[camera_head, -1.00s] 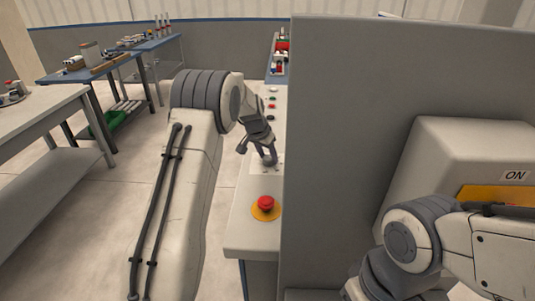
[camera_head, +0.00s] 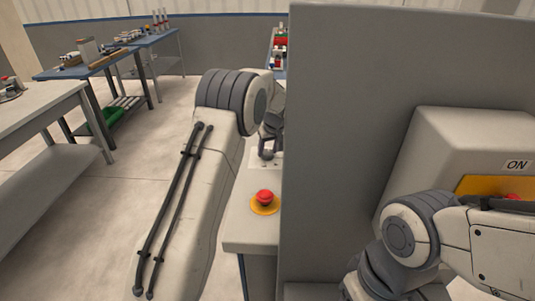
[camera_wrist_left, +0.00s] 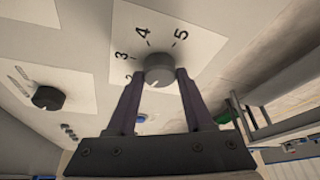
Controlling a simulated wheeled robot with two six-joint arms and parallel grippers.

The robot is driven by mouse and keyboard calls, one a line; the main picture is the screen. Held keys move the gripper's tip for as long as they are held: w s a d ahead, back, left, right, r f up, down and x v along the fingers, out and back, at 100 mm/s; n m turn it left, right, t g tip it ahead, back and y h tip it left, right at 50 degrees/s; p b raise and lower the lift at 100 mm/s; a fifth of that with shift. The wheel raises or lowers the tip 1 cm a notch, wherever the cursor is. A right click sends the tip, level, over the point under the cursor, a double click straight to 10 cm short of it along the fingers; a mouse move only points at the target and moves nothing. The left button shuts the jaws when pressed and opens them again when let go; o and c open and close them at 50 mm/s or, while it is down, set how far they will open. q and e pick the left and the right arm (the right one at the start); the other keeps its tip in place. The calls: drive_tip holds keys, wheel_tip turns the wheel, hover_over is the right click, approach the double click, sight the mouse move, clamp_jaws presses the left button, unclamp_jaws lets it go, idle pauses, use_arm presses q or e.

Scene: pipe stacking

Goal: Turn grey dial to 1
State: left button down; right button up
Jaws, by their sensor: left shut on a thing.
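The grey dial (camera_wrist_left: 160,69) shows in the left wrist view on a white plate with the numbers 2, 3, 4 and 5; the number 1 is not visible. My left gripper (camera_wrist_left: 159,74) is shut on the dial, with a dark finger on each side of it. In the head view my left gripper (camera_head: 268,152) is low over the light console (camera_head: 250,225), partly hidden by my arm and a grey panel. The dial cannot be made out there. My right arm is at the right; its gripper is out of view.
A red emergency button (camera_head: 264,197) on a yellow base sits near the console's front end. A tall grey panel (camera_head: 360,110) stands right beside the console. A second, dark dial (camera_wrist_left: 47,98) is near the held one. Tables (camera_head: 45,95) stand at the left, with clear floor between.

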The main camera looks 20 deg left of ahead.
use_arm(q)
drive_tip(key=n+g, duration=0.1)
drive_tip(key=n, duration=0.2)
drive_tip(key=shift+d+n+y, duration=0.1)
drive_tip(key=shift+n+y, duration=0.2)
drive_tip(key=shift+y, duration=0.1)
drive_tip(key=shift+w+n+g, duration=0.1)
drive_tip(key=shift+n+g, duration=0.3)
drive_tip(key=shift+n, duration=0.8)
drive_tip(key=shift+c, duration=1.4)
unclamp_jaws()
drive_tip(key=w+v, duration=0.1)
drive_tip(key=v, duration=0.6)
drive_tip(key=shift+s+d+r, duration=0.15)
drive_tip(key=shift+s+d, duration=0.1)
drive_tip(key=shift+s, duration=0.2)
